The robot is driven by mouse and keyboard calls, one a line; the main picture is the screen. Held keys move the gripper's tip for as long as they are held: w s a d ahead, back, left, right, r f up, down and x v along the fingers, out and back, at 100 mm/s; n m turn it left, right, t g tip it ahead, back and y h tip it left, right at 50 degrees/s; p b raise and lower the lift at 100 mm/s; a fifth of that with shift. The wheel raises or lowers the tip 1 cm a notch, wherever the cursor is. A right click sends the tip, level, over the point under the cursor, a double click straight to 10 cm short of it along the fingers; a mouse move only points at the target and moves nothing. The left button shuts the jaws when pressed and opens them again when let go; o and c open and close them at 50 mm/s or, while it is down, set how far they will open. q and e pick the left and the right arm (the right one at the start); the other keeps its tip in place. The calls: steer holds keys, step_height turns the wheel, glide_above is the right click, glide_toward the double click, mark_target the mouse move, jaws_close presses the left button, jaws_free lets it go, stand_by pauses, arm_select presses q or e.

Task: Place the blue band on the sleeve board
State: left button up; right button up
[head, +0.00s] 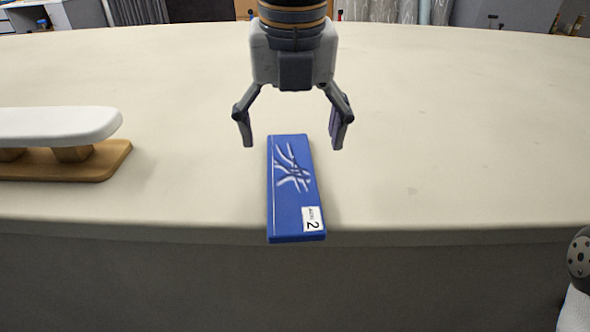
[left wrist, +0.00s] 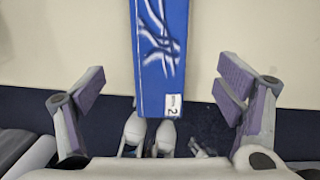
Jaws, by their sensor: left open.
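The blue band (head: 288,200) is a flat, long blue strip with white line markings and a white label reading 2. It lies on the cloth table, its near end sticking out past the front edge. My left gripper (head: 293,135) is open and empty above the band's far end, with one finger on either side. In the left wrist view the band (left wrist: 158,50) runs between the two open fingers (left wrist: 162,95). The sleeve board (head: 60,124) is a white padded board on a wooden base at the left, cut off by the picture edge. My right gripper is not in view.
The cream cloth table (head: 460,130) is clear to the right of the band and behind it. Grey curtains and cabinets stand behind the table.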

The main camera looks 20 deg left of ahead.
mark_target(291, 174)
arm_select(q)
steer(key=f, duration=0.5)
steer(key=w+f+b, duration=0.1)
steer(key=f, duration=0.1)
steer(key=shift+a+f, duration=0.2)
steer(key=shift+a, duration=0.05)
steer(key=shift+r, duration=0.15)
steer(key=shift+c, duration=0.2)
steer(key=c, duration=1.3)
steer(key=shift+r, duration=0.1)
